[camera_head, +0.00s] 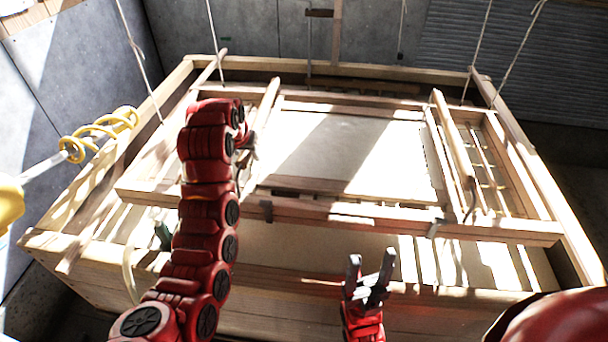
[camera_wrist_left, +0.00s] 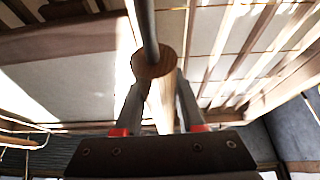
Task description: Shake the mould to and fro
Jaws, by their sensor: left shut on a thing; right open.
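The mould (camera_head: 345,214) is a large wooden frame with a pale sheet (camera_head: 350,150) in its middle. It lies within the larger wooden vat (camera_head: 65,222). Two wooden bars cross it, a left one (camera_head: 267,100) and a right one (camera_head: 455,145). My left gripper (camera_head: 246,150) is at the left bar, partly hidden by its own arm. In the left wrist view its fingers (camera_wrist_left: 160,120) are shut around a wooden handle with a round end (camera_wrist_left: 154,62). My right gripper (camera_head: 370,278) is open and empty in front of the vat's near side.
Cords (camera_head: 214,40) hang from above at the left and right sides. A yellow coil (camera_head: 100,125) is at the left. Grey walls (camera_head: 60,70) stand close at the left and back. Strong sun patches make parts of the frame hard to read.

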